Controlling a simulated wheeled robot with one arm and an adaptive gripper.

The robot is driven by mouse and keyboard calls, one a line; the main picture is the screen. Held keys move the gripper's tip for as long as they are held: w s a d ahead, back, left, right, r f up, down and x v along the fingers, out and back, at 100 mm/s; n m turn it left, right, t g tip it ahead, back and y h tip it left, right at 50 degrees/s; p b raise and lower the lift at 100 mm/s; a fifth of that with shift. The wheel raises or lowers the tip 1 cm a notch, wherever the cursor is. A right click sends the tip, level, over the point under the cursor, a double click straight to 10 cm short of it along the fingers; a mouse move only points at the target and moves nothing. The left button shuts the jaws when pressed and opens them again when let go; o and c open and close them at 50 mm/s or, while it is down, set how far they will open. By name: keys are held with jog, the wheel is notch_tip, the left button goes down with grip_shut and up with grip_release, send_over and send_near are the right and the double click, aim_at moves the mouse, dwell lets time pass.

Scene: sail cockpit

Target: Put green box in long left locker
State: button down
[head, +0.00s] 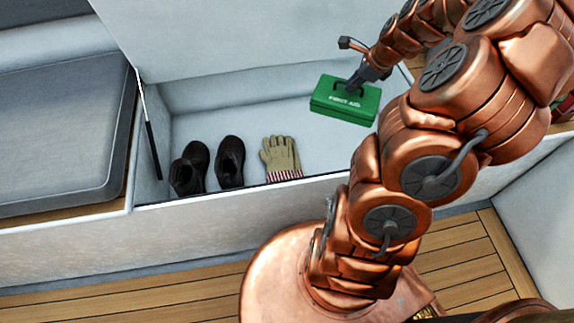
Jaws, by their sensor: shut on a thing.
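The green first-aid box (341,104) has a dark handle on top and white "FIRST AID" lettering. My gripper (357,86) is shut on its handle and holds the box roughly level. In the picture the box is over the right part of the open long locker (225,110), with its white floor and walls in view. I cannot tell how high above the locker floor the box is. My arm covers the locker's right end. The fingertips are small and partly hidden at the handle.
Dark boots (230,161) and a beige glove (281,157) with a striped cuff lie in the locker's left and middle. The raised lid (230,40) stands behind, with a strut (152,135) at the left. A grey cushion (62,125) lies left.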

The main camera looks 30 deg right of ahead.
jog(key=w+d+f+m+h+b, duration=0.1)
jog(key=w+d+f+m+b, duration=0.35)
jog(key=d+f+b, duration=1.05)
notch_tip(320, 180, down, 12)
jog(key=w+n+b, duration=0.1)
jog(key=shift+w+a+n+b, duration=0.35)
jog(key=shift+a+b, duration=0.05)
jog(key=shift+f, duration=0.15)
jog(key=c, duration=1.3)
grip_release()
jog(key=shift+f, duration=0.1)
jog(key=shift+o, duration=0.2)
